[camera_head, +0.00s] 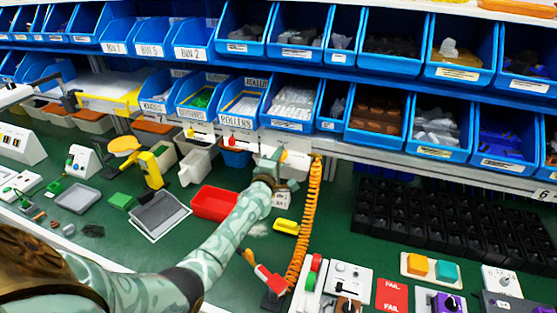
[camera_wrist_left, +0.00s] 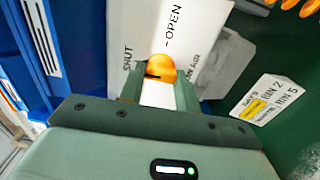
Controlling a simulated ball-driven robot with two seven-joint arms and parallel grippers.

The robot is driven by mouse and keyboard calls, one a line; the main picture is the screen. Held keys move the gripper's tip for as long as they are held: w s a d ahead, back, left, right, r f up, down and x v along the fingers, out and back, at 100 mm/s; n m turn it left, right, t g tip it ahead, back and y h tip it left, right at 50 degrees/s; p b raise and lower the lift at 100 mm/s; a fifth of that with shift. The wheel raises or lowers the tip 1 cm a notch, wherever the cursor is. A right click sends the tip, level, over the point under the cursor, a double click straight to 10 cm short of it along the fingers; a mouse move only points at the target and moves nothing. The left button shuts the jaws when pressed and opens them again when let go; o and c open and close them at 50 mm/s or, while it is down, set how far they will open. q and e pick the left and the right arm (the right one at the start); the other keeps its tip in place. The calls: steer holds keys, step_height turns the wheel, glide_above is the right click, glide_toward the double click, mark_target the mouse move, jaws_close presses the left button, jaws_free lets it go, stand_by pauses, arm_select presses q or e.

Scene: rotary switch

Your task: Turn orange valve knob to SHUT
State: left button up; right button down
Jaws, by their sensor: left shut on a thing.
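An orange valve knob (camera_wrist_left: 163,66) sits on a white panel (camera_wrist_left: 135,25) marked SHUT and OPEN in the left wrist view. OPEN reads above the knob and SHUT to its left. A dark mark shows on the knob's near side, but I cannot tell which label it points to. My left gripper (camera_wrist_left: 160,86) is shut on the knob, one green finger on each side. In the head view my left gripper (camera_head: 281,168) is at the white panel below the bins, and largely hides the knob. My right gripper is not in view.
Blue bins (camera_head: 290,100) line the shelves above the panel. An orange coiled hose (camera_head: 308,215) hangs just right of my gripper. A red tray (camera_head: 214,202) stands left of my forearm. Black bins (camera_head: 450,215) fill the right side. A BIN label card (camera_wrist_left: 268,98) is right of the knob.

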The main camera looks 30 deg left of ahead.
arm_select(q)
steer(key=o, duration=1)
steer(key=shift+s, duration=0.1)
steer(key=p+v, duration=0.3)
steer(key=v, duration=1.3)
steer(key=shift+d+p, duration=0.1)
steer(key=shift+p, duration=0.2)
steer(key=shift+s, duration=0.1)
